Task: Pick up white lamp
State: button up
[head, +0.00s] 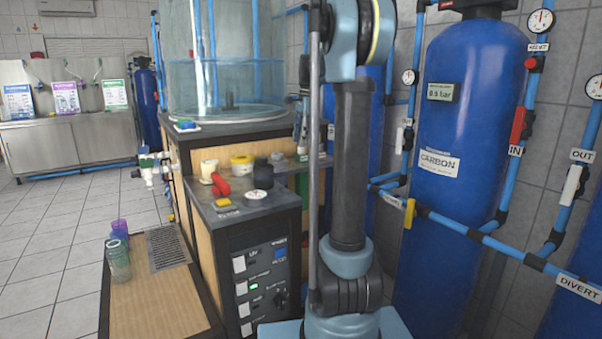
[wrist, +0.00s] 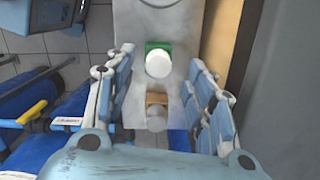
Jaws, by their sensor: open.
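In the wrist view, a white round-topped piece on a green base (wrist: 158,64), which looks like the white lamp, stands on a narrow grey surface (wrist: 140,20). A second, paler bulb-like piece with a tan base (wrist: 156,112) is nearer my palm, partly blurred. My gripper (wrist: 160,75) is open, with one blue finger on each side of these pieces. No finger visibly touches either piece; how far above them the gripper is, I cannot tell. In the head view my arm fills the middle and my gripper is not seen; I cannot clearly make out the lamp there.
Big blue tanks (head: 463,110) and blue pipes (head: 460,230) crowd the right. The tiled floor is clear at left.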

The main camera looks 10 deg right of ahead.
jog(key=shift+a+f, duration=0.15)
jog(key=shift+f, duration=1.35)
jog(key=c, duration=0.9)
jog(key=shift+r, duration=0.1)
notch_tip(320, 180, up, 28)
jog(key=shift+f, duration=0.1)
